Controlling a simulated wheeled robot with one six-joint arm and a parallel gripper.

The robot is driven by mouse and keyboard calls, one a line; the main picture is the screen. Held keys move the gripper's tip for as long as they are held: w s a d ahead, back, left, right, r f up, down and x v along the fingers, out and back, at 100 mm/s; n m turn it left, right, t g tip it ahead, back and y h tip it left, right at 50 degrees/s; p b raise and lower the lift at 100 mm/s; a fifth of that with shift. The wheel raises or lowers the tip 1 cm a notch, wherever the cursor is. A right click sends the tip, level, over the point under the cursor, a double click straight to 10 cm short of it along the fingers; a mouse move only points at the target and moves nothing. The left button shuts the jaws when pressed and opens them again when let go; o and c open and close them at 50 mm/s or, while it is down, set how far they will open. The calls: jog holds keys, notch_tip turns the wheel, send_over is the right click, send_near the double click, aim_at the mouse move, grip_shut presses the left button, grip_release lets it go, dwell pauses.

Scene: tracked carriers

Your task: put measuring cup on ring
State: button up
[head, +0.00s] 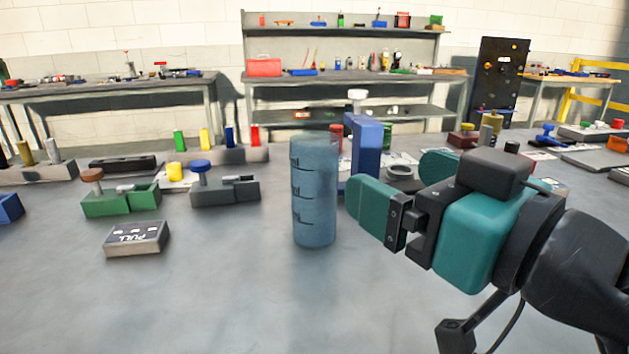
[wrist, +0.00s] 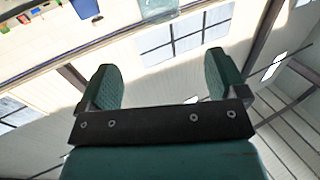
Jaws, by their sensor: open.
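The measuring cup (head: 314,190) is a translucent blue cylinder with dark marks, standing upright on the grey table just left of my gripper. A pale, clear shape at the top edge of the wrist view (wrist: 157,8) may be the cup. My gripper (head: 390,180) has green fingers, spread apart with nothing between them; it also shows in the wrist view (wrist: 161,68). The fingers point left towards the cup without touching it. A dark grey ring-shaped piece (head: 401,172) shows behind the fingers, partly hidden; I cannot tell for sure that it is the ring.
A blue upright bracket (head: 366,150) stands close behind the cup on the right. The front of the table is clear.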

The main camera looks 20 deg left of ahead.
aim_at(329, 147)
jog(key=p+x, duration=0.9)
jog(key=p, duration=0.2)
jog(key=p+x, duration=0.3)
jog(key=x, duration=0.1)
jog(key=shift+w+a+r+p, duration=0.1)
jog(key=shift+a+p, duration=0.2)
jog(key=shift+p, duration=0.1)
jog(key=shift+w+a, duration=0.2)
jog(key=shift+a, duration=0.05)
jog(key=shift+c, duration=0.5)
jog(key=c, duration=1.3)
